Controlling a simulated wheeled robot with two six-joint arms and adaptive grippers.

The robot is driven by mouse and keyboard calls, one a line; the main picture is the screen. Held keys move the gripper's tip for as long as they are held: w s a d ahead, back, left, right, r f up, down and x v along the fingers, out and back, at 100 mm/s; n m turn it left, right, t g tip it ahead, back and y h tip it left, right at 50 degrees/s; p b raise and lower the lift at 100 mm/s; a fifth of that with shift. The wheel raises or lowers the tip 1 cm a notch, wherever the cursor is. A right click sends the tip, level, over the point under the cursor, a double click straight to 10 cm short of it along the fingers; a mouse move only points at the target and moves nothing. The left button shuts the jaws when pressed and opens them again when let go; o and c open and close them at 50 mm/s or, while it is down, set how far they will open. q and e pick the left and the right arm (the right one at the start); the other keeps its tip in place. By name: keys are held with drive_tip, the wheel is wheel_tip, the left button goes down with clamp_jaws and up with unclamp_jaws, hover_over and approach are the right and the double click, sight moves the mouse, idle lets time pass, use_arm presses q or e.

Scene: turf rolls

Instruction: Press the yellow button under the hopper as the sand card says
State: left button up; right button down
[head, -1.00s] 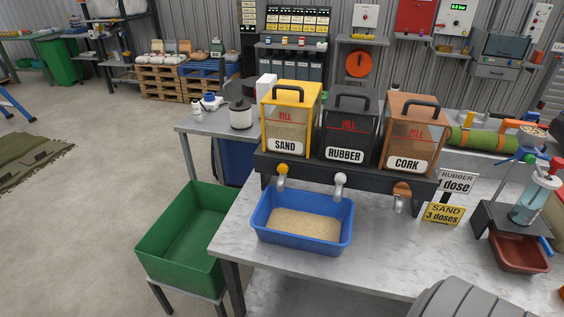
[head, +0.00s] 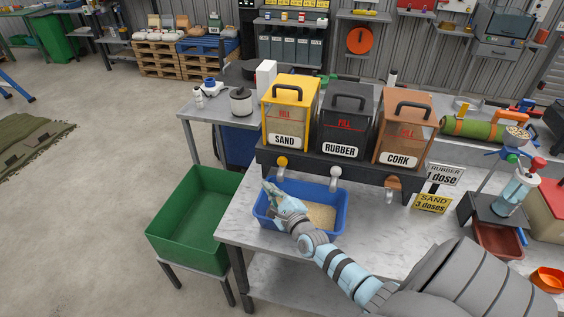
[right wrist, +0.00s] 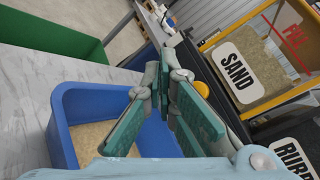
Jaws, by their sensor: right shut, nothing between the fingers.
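The sand hopper (head: 289,112) has a yellow frame and a SAND label; that label also shows in the right wrist view (right wrist: 236,70). Its round yellow button (head: 281,162) sits on the dark rack below it. In the right wrist view the button (right wrist: 199,66) is partly hidden behind my fingers. The yellow sand card (head: 433,204) reads "SAND 3 doses". My right gripper (head: 268,190) is shut and empty over the left part of the blue tray (head: 341,212), just below the button; I see no clear contact. The tray holds sand (head: 321,216). My left gripper is out of view.
The rubber hopper (head: 348,123) and cork hopper (head: 404,127) stand to the right on the same rack. A white rubber card (head: 444,174) reads "1 dose". A green bin (head: 185,240) stands left of the table (head: 275,247). A pump stand (head: 478,208) is at right.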

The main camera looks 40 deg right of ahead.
sight(282, 162)
idle(0.3)
drive_tip(key=w+d+b, duration=0.1)
drive_tip(key=d+b, duration=0.1)
drive_tip(key=w+d+b, duration=0.1)
drive_tip(key=d+b, duration=0.1)
drive_tip(key=w+d+b, duration=0.2)
drive_tip(key=shift+f, duration=0.4)
drive_tip(key=shift+w+d+r+b, duration=0.15)
drive_tip(key=shift+w+d+b, duration=0.3)
drive_tip(key=shift+b, duration=0.1)
drive_tip(key=shift+d, duration=0.1)
drive_tip(key=shift+r, duration=0.2)
idle(0.4)
